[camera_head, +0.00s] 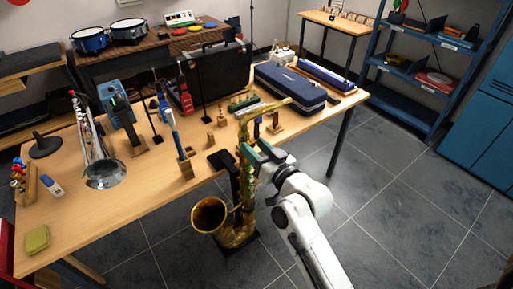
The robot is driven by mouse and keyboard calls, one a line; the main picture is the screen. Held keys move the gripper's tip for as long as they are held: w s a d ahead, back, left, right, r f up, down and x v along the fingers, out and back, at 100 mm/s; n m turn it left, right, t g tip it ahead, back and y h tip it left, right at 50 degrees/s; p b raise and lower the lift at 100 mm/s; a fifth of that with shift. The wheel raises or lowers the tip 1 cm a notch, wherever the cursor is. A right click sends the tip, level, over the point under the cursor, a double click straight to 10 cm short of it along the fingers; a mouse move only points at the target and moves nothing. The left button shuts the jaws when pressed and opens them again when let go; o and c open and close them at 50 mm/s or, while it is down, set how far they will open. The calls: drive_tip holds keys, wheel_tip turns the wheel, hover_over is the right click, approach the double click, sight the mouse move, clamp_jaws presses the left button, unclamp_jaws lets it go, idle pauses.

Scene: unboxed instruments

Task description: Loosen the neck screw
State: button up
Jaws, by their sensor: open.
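My gripper (257,153) is at the upper body of the saxophone, just below the neck, coming from the right. Its dark green fingers are open and overlap the brass in the picture. I cannot tell whether they touch it.
The wooden table (90,222) holds a silver trumpet-like horn (104,174), a dark case (222,80), a blue case (290,88) and several small instruments on stands. A yellow-green sponge (37,239) lies at the front left. The tiled floor at right is clear.

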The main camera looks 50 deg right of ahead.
clamp_jaws()
